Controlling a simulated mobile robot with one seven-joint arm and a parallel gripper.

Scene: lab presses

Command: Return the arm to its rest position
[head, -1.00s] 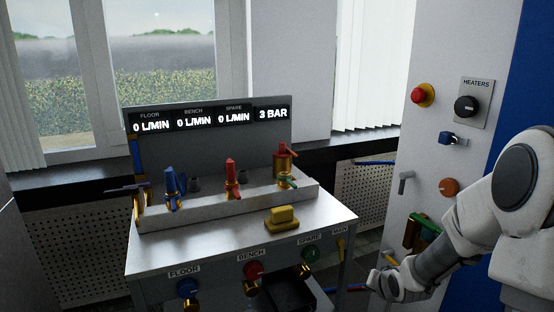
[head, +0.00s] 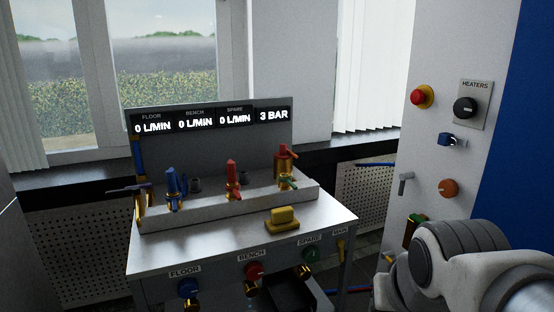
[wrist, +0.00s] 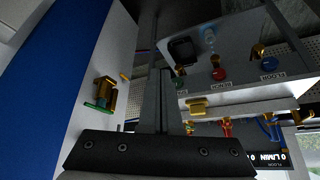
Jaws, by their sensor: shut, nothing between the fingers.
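My arm (head: 450,262) fills the lower right corner of the head view, bent in front of the white cabinet. My gripper's end is not visible in the head view. In the wrist view my gripper (wrist: 158,72) is shut, its narrow fingers together with nothing held between them. That view is upside down and shows the bench's underside and front beyond the fingers, apart from them.
A metal bench (head: 220,240) stands left of my arm, with coloured valves and a yellow block (head: 282,218). The white cabinet (head: 428,160) carries a red button (head: 419,97), a black knob (head: 466,107) and an orange knob (head: 449,188). The space above the bench is clear.

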